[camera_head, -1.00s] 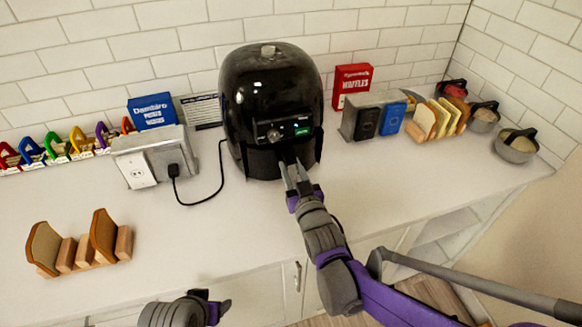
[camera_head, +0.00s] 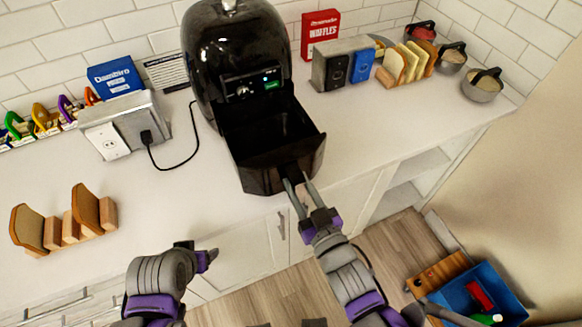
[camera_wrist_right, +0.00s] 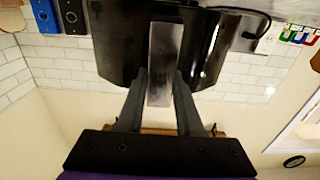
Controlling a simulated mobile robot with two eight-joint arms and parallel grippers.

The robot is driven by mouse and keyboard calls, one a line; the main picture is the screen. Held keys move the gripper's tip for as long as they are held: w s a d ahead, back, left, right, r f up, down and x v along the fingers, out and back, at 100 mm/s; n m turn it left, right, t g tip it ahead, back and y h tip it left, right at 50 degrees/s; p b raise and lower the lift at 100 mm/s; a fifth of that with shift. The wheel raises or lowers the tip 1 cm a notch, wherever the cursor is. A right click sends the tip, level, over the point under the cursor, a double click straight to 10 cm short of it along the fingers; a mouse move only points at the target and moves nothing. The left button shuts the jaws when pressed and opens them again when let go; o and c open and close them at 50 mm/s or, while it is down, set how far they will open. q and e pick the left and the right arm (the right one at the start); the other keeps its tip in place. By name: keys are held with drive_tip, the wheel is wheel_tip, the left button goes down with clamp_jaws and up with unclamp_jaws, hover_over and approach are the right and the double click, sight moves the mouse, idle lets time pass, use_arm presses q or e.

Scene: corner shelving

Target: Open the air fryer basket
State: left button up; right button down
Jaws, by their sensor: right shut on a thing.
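The black air fryer (camera_head: 236,48) stands on the white counter against the tiled wall. Its basket (camera_head: 277,178) is pulled out toward me, past the counter's front edge, and its dark inside shows empty. My right gripper (camera_head: 296,187) is shut on the basket handle at the basket's front. In the right wrist view the gripper's two fingers (camera_wrist_right: 160,88) lie on either side of the grey handle (camera_wrist_right: 165,55), with the dark basket front behind. My left gripper (camera_head: 210,256) is low in front of the counter, away from the fryer; its fingers are hard to make out.
A socket box (camera_head: 112,138) with the fryer's black cord is left of the fryer. A bread rack (camera_head: 68,226) stands at the front left. A red waffles box (camera_head: 321,34), a toaster-like holder (camera_head: 338,68) and lidded pots (camera_head: 483,86) are to the right. A blue bin (camera_head: 468,298) is on the floor.

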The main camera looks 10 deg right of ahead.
drive_tip(key=shift+s+d, duration=0.1)
drive_tip(key=shift+s, duration=0.15)
drive_tip(key=c, duration=0.6)
unclamp_jaws()
drive_tip(key=shift+o, duration=0.2)
